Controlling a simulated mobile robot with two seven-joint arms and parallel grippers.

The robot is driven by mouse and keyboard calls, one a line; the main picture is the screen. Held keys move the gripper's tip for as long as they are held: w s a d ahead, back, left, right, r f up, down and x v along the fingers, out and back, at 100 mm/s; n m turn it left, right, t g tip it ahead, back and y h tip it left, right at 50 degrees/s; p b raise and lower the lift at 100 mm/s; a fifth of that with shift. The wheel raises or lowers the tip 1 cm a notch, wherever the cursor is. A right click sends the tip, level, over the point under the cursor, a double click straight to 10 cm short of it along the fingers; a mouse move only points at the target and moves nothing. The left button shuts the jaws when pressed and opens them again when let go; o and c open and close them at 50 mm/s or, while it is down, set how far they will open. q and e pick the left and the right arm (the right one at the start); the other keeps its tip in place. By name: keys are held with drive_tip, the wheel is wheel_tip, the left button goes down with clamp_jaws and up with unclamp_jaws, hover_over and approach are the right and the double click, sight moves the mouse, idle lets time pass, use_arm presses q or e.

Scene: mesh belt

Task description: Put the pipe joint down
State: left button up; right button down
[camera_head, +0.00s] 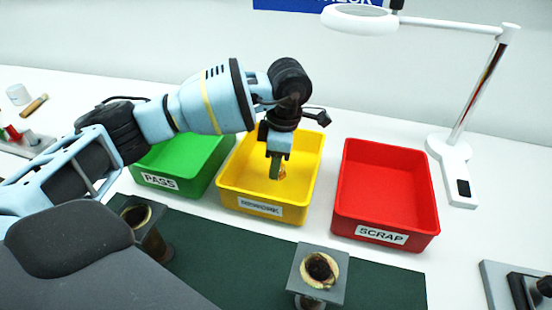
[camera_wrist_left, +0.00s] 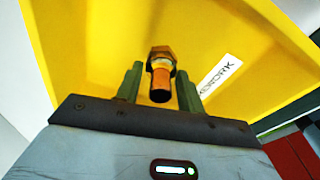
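The pipe joint (camera_wrist_left: 161,76) is a small brass-coloured piece with a hex nut. It is at the yellow bin (camera_head: 228,197), whose label reads as rework in the left wrist view. In the head view the joint (camera_head: 282,173) shows partly behind the gripper, low inside the bin. My left gripper (camera_head: 277,176) points down into this bin. In the left wrist view its two green fingers (camera_wrist_left: 159,78) stand apart on either side of the joint, with a gap at each side. I cannot tell if the joint touches the floor. My right gripper is out of view.
A green PASS bin (camera_head: 205,172) stands left of the yellow one and a red SCRAP bin (camera_head: 390,195) right. Two grey stands (camera_head: 307,290) (camera_head: 155,245) with round openings are on the dark green mat (camera_head: 225,265). A magnifier lamp (camera_head: 455,165) stands at the right.

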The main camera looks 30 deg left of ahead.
sight(282, 167)
use_arm(q)
drive_tip(key=shift+o, duration=1)
wheel_tip(282, 167, up, 12)
drive_tip(key=d, duration=0.1)
drive_tip(key=shift+w+d+r+p, duration=0.15)
drive_tip(key=shift+w+p, duration=0.15)
drive_tip(key=shift+p, duration=0.1)
